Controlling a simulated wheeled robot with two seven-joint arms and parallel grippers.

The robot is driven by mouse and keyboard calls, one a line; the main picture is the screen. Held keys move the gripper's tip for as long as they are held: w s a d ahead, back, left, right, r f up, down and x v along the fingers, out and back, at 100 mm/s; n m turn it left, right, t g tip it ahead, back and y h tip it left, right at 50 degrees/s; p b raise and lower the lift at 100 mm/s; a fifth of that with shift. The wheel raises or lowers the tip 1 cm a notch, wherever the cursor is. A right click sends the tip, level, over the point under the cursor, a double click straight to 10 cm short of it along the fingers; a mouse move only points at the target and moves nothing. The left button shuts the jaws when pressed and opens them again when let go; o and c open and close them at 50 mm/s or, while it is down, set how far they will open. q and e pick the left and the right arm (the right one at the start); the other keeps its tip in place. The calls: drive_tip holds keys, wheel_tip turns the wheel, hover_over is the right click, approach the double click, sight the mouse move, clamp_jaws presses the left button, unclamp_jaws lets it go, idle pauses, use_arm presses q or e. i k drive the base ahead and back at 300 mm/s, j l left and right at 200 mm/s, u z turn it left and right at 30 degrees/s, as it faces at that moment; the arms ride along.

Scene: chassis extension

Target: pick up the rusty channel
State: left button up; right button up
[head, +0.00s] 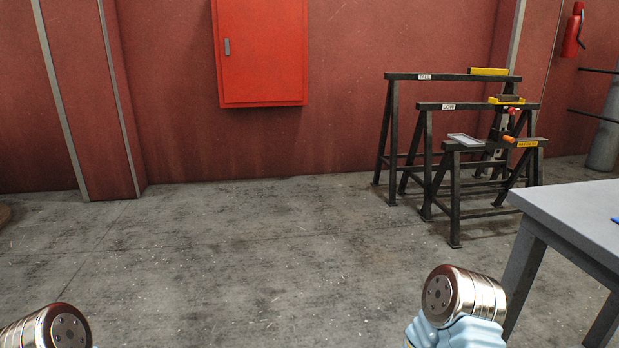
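I see no rusty channel that I can make out in the head view. Neither of my grippers is in view. Only metal-and-blue parts of my own arms show at the bottom left and bottom right edges, and no fingers show on them.
Black sawhorses (455,152), labelled TALL and LOW, stand by the red wall at the right. A grey table (570,205) is at the right edge. A red cabinet (262,55) hangs on the wall. A grey cylinder (605,135) stands far right. The concrete floor (240,250) is clear ahead.

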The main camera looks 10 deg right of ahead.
sight(507, 98)
drive_tip(key=i+z, duration=0.15)
drive_tip(key=i, duration=0.3)
drive_tip(key=i+z, duration=0.15)
drive_tip(key=i, duration=0.35)
drive_tip(key=i+j+z, duration=0.15)
drive_tip(key=i, duration=0.3)
drive_tip(key=i+j+z, duration=0.15)
drive_tip(key=i, duration=0.35)
drive_tip(key=i+j+z, duration=0.15)
drive_tip(key=i, duration=0.3)
drive_tip(key=i+l+z, duration=0.2)
drive_tip(key=i+z, duration=0.2)
drive_tip(key=i+l+z, duration=0.1)
drive_tip(key=i+z, duration=0.35)
drive_tip(key=i+j+z, duration=0.1)
drive_tip(key=i+z, duration=0.3)
drive_tip(key=i+j+z, duration=0.25)
drive_tip(key=i+z, duration=0.15)
drive_tip(key=i+l, duration=0.2)
drive_tip(key=i, duration=0.25)
drive_tip(key=i+l, duration=0.2)
drive_tip(key=i, duration=0.25)
drive_tip(key=i+l, duration=0.2)
drive_tip(key=i, duration=0.25)
